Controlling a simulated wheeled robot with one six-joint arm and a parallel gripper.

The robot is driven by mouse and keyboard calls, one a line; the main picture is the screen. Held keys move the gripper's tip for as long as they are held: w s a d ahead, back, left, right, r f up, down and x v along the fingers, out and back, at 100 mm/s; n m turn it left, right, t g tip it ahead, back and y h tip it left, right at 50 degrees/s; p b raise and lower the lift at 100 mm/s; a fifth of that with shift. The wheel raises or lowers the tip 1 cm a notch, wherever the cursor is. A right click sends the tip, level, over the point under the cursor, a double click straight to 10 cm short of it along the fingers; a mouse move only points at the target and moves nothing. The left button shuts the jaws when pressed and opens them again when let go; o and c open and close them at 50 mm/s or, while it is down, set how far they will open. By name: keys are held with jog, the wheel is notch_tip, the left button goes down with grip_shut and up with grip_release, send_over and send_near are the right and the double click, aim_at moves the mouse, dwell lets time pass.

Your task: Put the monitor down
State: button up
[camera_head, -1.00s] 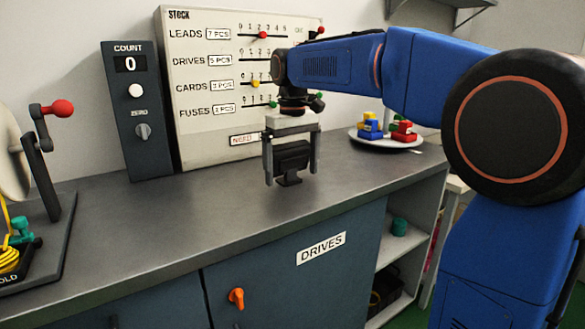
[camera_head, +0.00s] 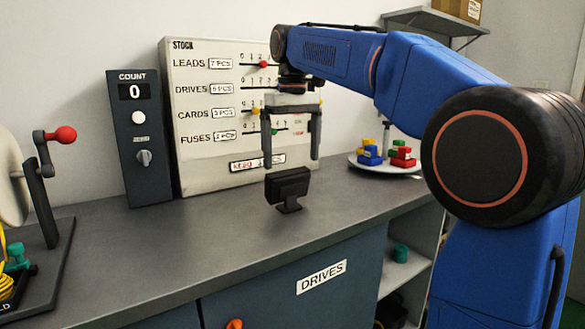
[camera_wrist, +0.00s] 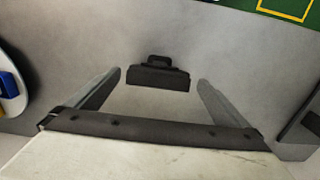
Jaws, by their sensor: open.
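The monitor (camera_head: 287,186) is a small dark screen on a short foot. It stands upright on the grey counter (camera_head: 190,235), in front of the stock board. My gripper (camera_head: 292,162) is open and empty, with its two fingers apart above the monitor. In the wrist view the monitor (camera_wrist: 157,73) lies beyond and between the open fingers (camera_wrist: 157,82), touching neither.
The stock board (camera_head: 215,160) and the count box (camera_head: 140,135) stand at the back. A white plate (camera_head: 370,165) with coloured blocks is at the right. A crank device (camera_head: 45,190) stands at the left. The counter around the monitor is clear.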

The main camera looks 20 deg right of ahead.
jog(key=shift+r, duration=0.4)
jog(key=shift+s, duration=0.1)
